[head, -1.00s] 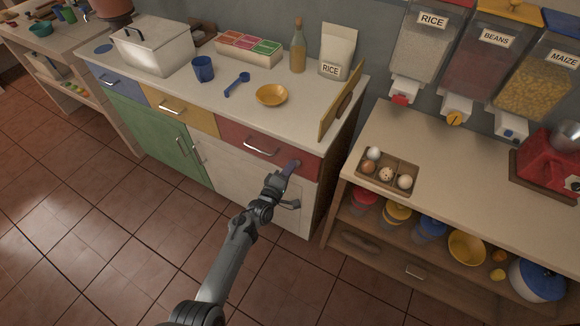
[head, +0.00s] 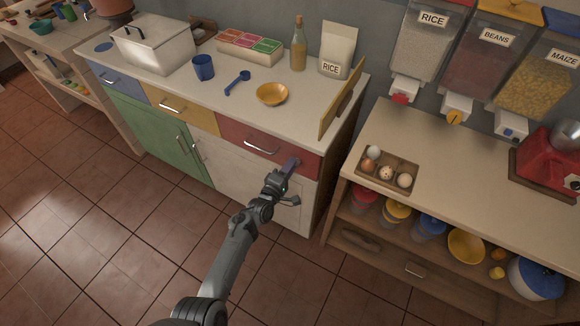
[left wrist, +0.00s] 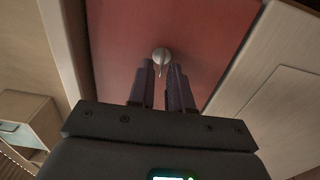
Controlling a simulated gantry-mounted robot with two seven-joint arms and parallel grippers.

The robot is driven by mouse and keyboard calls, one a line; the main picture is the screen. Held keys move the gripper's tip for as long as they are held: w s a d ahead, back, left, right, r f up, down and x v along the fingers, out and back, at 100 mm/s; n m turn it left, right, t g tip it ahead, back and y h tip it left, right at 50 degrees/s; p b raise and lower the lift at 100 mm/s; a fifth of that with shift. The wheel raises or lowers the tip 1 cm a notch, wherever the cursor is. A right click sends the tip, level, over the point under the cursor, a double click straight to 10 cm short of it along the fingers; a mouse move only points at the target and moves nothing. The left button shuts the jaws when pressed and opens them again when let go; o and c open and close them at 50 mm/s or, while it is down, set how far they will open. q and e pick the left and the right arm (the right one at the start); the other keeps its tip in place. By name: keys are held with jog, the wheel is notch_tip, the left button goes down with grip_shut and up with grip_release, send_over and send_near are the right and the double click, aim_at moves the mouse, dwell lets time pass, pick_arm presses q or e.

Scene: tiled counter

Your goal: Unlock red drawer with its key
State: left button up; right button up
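The red drawer (head: 232,133) is closed at the right end of the counter's drawer row, with a silver bar handle (head: 262,148). My left gripper (head: 292,164) is at the right part of its front. In the left wrist view, a round silver piece (left wrist: 162,56) with a thin tail sits on the red front, just beyond the fingertips. I cannot tell whether it is the lock alone or includes the key. My left gripper's purple fingers (left wrist: 163,80) stand apart with a narrow gap and nothing clearly clamped between them. My right gripper is out of view.
A yellow bowl (head: 272,94), blue spoon (head: 238,83) and upright wooden board (head: 342,99) are on the counter above. A cream cupboard door (head: 235,178) is below the drawer. An egg tray (head: 388,176) stands on the side table to the right.

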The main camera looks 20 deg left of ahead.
pick_arm(q)
jog(key=shift+o, duration=0.5)
jog(key=shift+s, duration=0.15)
jog(key=s+a+p, duration=0.1)
jog(key=s+p, duration=0.1)
jog(key=s, duration=0.8)
jog(key=shift+s+a+p, duration=0.2)
jog(key=shift+s+p, duration=0.05)
jog(key=shift+p, duration=0.15)
jog(key=shift+f, duration=0.1)
